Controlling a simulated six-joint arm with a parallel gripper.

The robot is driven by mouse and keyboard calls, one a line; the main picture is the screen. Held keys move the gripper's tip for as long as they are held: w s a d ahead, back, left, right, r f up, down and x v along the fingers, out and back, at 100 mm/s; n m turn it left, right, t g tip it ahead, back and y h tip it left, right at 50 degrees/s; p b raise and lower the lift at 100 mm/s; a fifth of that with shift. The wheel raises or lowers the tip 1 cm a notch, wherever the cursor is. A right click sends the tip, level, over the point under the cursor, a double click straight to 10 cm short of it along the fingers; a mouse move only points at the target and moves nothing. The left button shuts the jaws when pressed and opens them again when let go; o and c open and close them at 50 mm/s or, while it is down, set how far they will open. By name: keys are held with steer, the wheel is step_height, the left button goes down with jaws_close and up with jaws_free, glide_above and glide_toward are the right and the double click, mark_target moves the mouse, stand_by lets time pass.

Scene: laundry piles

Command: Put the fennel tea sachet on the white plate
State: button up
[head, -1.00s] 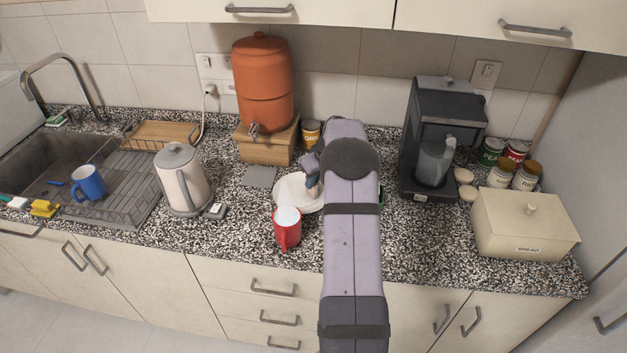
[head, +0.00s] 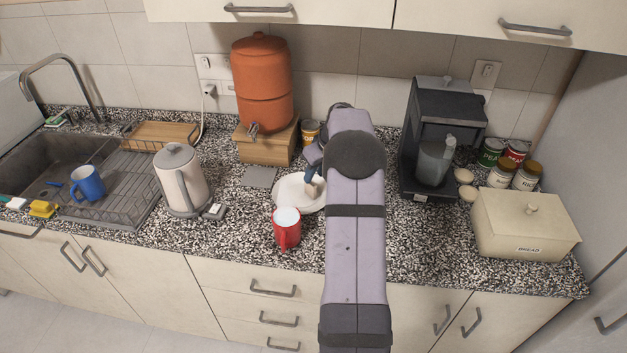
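The white plate (head: 288,193) lies on the speckled counter behind the red mug, partly hidden by my arm. My gripper (head: 311,188) is over the right part of the plate, pointing down, its upper part beside my arm link. Something pale shows at its fingertips, too small to tell whether it is a finger or a sachet. I cannot make out the fennel tea sachet anywhere. I cannot see whether the fingers are open or shut.
A red mug (head: 287,230) stands just in front of the plate. A kettle (head: 181,182) is to the left, an orange water dispenser (head: 262,85) on a wooden stand (head: 266,146) behind. A coffee machine (head: 440,140) and bread box (head: 525,222) are to the right. A flat grey square (head: 259,177) lies left of the plate.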

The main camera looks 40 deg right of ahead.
steer(key=b+v, duration=0.2)
steer(key=v, duration=0.6)
steer(key=shift+r, duration=0.2)
steer(key=shift+s, duration=0.1)
steer(key=s+a+f+g, duration=0.1)
steer(key=s+a+f, duration=0.15)
steer(key=a, duration=0.75)
steer(key=s+a+f+g, duration=0.1)
steer(key=s+a, duration=0.2)
steer(key=a, duration=0.6)
steer(key=s+a+f+g, duration=0.1)
steer(key=s+a+f, duration=0.2)
steer(key=s+a, duration=0.3)
steer(key=s+a+f+g, duration=0.1)
steer(key=s+a+f, duration=0.3)
steer(key=s, duration=1)
steer(key=a, duration=0.3)
steer(key=shift+a+g, duration=0.25)
steer(key=shift+g, duration=0.05)
